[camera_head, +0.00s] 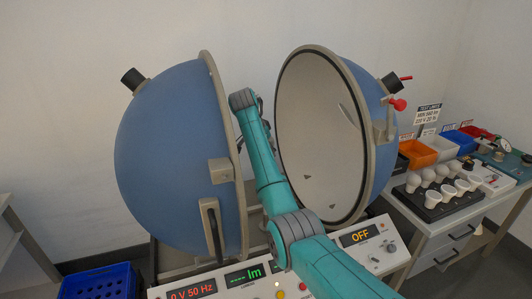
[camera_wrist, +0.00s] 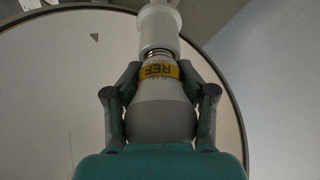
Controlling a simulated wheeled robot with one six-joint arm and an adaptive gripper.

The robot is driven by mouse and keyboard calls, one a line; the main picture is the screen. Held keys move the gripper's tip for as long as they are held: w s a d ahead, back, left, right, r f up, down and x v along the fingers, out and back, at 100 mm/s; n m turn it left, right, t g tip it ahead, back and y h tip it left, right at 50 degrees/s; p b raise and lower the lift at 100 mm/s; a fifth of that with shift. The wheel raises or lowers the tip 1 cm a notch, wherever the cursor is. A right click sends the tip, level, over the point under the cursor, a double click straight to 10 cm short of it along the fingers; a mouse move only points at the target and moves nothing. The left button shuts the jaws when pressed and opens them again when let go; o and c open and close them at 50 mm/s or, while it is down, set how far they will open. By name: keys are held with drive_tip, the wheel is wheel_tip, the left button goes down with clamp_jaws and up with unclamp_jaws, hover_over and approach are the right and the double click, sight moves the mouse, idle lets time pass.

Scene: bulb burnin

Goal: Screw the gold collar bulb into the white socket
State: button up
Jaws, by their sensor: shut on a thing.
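The gold collar bulb (camera_wrist: 160,118) is grey-white, with a gold band marked REF around its neck, and stands cap-up in the wrist view. My gripper (camera_wrist: 160,70) is shut on it, one finger on each side of the neck. The white socket (camera_wrist: 159,28) hangs directly above. Some of the bulb's metal thread shows just below the socket's lower rim; how far the cap is inside cannot be told. In the head view my arm reaches between the two sphere halves, and my gripper, the bulb and the socket cannot be made out.
The blue left half (camera_head: 170,160) and the open right half (camera_head: 310,140) of a sphere flank my arm. A control panel (camera_head: 228,284) in front reads OFF. A black tray (camera_head: 437,206) of several bulbs stands on the right bench. A blue crate (camera_head: 98,283) is at lower left.

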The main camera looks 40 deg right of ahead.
drive_tip(key=m+g, duration=0.1)
drive_tip(key=m, duration=0.2)
drive_tip(key=m+g, duration=0.1)
drive_tip(key=m, duration=0.1)
drive_tip(key=m+g, duration=0.1)
drive_tip(key=m, duration=0.1)
drive_tip(key=shift+s+m+y, duration=0.1)
drive_tip(key=shift+m+y, duration=0.2)
drive_tip(key=shift+f, duration=0.1)
drive_tip(key=o, duration=1.1)
drive_tip(key=shift+o, duration=0.2)
